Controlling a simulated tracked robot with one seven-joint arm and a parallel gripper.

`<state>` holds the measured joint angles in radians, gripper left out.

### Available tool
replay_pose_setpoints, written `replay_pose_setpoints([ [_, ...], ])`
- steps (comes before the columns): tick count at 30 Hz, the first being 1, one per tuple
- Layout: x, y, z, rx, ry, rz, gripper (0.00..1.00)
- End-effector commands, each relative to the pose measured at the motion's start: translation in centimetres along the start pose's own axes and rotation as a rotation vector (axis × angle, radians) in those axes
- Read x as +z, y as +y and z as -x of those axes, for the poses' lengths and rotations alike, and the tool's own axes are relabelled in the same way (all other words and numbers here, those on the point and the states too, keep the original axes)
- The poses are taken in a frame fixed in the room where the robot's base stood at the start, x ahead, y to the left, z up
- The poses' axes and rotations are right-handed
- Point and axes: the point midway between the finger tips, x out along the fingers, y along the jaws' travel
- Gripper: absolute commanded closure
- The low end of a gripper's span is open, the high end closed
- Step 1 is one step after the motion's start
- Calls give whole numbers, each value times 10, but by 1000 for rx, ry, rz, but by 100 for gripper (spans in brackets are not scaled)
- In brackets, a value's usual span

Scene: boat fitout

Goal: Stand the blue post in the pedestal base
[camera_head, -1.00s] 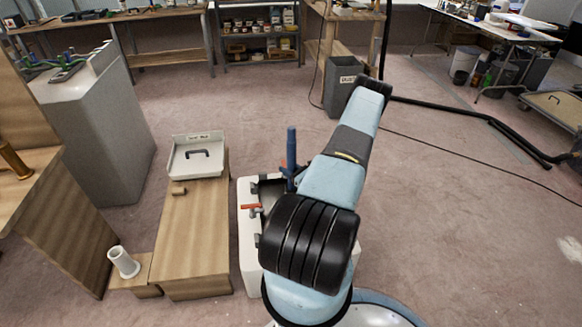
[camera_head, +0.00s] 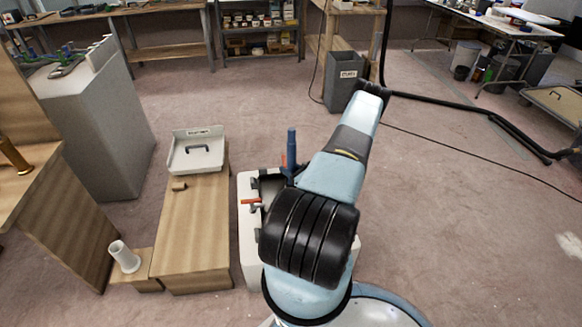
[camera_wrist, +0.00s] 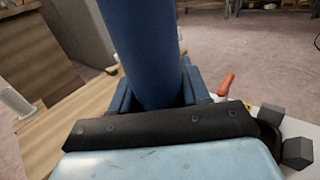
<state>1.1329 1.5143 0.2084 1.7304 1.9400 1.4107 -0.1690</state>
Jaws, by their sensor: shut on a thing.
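The blue post (camera_head: 291,148) stands roughly upright above the white case in the head view, partly hidden low down by my arm. In the wrist view the post (camera_wrist: 145,45) rises large between the jaws of my gripper (camera_wrist: 158,98), which is shut on it. The post's lower end is hidden. The pedestal base, a white hollow tube (camera_head: 124,257), stands on a low wooden step at the lower left, well apart from the post. Its white side also shows at the left edge of the wrist view (camera_wrist: 15,102).
A long wooden bench (camera_head: 190,240) lies between the base and the white case (camera_head: 248,225), with a white tray (camera_head: 196,158) at its far end. An orange-handled clamp (camera_head: 251,203) sits on the case. A grey bin (camera_head: 343,85) stands farther back. Open floor lies to the right.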

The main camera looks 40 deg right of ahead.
Motion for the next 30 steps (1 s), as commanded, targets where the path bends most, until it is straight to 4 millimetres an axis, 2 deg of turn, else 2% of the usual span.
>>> replay_pose_setpoints([
  [30, -31, 0, 0, 0, -1, 0, 100],
])
